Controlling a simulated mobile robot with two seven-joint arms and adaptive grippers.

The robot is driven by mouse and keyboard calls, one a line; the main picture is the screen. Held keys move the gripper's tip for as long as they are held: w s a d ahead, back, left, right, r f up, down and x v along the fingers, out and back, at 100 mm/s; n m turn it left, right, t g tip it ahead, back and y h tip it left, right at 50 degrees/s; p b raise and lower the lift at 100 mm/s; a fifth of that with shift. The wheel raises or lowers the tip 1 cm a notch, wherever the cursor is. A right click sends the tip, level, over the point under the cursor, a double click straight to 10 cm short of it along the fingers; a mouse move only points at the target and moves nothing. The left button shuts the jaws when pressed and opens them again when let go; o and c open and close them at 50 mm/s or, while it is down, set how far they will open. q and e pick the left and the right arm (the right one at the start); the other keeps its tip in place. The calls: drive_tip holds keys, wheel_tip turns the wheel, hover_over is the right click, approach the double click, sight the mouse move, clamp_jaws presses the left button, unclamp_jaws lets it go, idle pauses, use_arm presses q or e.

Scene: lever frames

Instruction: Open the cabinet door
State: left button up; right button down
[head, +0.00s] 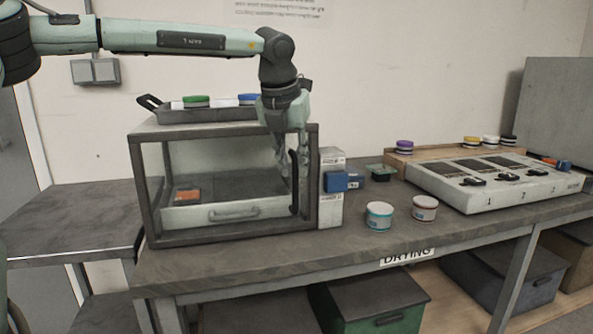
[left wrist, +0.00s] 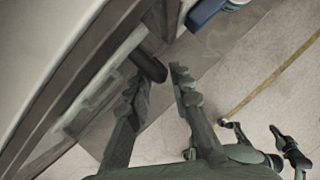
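The cabinet (head: 235,238) is a dark-framed box with a clear front, standing on the bench. Its door looks closed, with a black vertical handle (head: 294,186) at the right edge. Inside are a pale drawer front with a grey pull (head: 234,213) and an orange item (head: 187,195). My left gripper (head: 284,172) points down in front of the door's right side, close to the handle. In the left wrist view its fingers are apart, and the dark handle (left wrist: 148,65) shows near and between the fingertips; contact cannot be told.
A tray (head: 205,115) with colored-lid items sits on the cabinet top. Right of the cabinet are a box with a blue block (head: 335,182), two jars (head: 379,215) (head: 425,208) and a grey panel (head: 495,185). Bench space in front of the cabinet is clear.

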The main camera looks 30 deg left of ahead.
use_arm(q)
drive_tip(key=shift+x, duration=1.15)
clamp_jaws()
